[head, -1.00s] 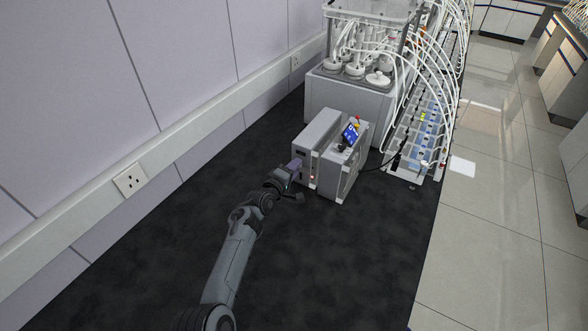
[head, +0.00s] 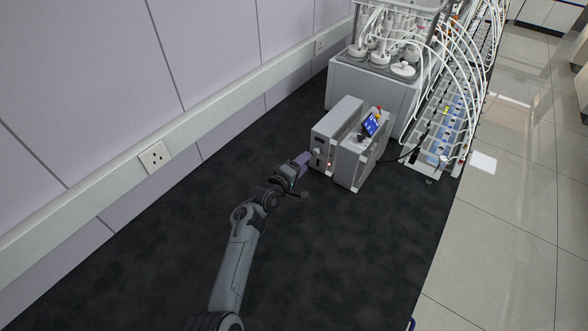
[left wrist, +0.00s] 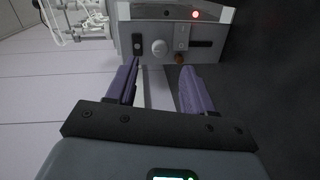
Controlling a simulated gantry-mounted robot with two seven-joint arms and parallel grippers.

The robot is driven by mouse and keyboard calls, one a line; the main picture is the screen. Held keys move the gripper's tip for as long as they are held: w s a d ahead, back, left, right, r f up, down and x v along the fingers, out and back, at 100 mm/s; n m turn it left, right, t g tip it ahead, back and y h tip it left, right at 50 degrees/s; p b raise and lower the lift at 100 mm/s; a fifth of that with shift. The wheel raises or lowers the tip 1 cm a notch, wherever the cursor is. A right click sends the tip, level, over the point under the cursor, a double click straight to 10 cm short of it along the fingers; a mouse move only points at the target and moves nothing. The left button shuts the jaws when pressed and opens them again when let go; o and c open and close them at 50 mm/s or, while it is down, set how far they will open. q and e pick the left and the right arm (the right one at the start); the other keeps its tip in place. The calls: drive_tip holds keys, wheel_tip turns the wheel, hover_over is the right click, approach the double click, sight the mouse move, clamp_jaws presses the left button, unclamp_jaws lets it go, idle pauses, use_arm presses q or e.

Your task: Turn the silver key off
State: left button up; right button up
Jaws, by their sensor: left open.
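A grey box-shaped unit (head: 338,130) stands on the dark floor. In the left wrist view its front panel (left wrist: 222,28) carries a round silver-white piece (left wrist: 159,47), which looks like the silver key, though its exact shape and turn are too small to tell. My left gripper (head: 306,158) is just in front of this panel in the head view. In the left wrist view its two purple fingers (left wrist: 160,66) are open and apart, with the silver piece ahead between them and nothing held. My right gripper is not in view.
The panel also has a lit red lamp (left wrist: 195,14), a switch (left wrist: 181,36) and a small brown knob (left wrist: 179,58). Reactors with white tubes (head: 400,50) are behind. The wall is left; dark floor in front is clear.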

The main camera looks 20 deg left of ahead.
use_arm(q)
drive_tip(key=shift+p+v, duration=0.3)
drive_tip(key=shift+v, duration=2.1)
